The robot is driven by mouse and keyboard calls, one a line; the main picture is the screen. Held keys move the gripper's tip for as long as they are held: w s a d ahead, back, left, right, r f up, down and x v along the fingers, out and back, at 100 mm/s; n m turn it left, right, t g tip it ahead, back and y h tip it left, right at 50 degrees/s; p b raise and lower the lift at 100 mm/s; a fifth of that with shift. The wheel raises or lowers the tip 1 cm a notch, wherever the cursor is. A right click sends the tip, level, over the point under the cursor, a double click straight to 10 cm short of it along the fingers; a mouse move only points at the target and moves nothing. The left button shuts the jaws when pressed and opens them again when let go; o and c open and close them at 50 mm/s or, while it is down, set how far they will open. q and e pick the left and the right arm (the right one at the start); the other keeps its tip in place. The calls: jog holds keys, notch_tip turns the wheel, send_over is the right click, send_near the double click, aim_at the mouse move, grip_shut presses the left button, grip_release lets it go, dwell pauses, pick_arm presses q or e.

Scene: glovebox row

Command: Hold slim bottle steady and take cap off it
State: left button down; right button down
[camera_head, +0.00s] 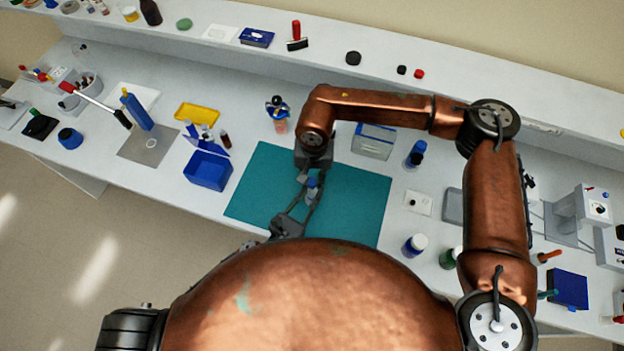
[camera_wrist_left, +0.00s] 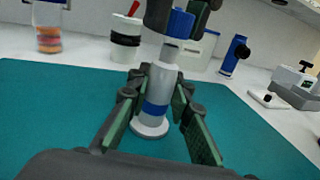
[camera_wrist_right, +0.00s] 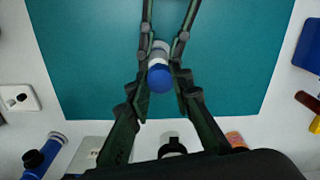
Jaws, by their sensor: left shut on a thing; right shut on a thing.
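The slim bottle (camera_wrist_left: 160,85) is white with a blue band near its foot and stands upright on the teal mat (camera_head: 258,195). My left gripper (camera_wrist_left: 157,100) is shut on its body from the side, low above the mat. The blue cap (camera_wrist_left: 180,23) is at the top of the bottle; it also shows in the right wrist view (camera_wrist_right: 159,78). My right gripper (camera_head: 312,175) reaches down from above, with its fingers on both sides of the cap, shut on it. A pale neck shows under the cap; I cannot tell whether the cap is loose.
More bottles stand at the right front. The mat around the slim bottle is clear.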

aim_at(312, 181)
pick_arm(q)
jog(key=shift+f, duration=0.1)
pick_arm(e)
jog(key=shift+d+r, duration=0.1)
jog(key=shift+r, duration=1.9)
pick_arm(q)
jog(key=c, duration=1.7)
grip_release()
jog(key=shift+o, duration=0.2)
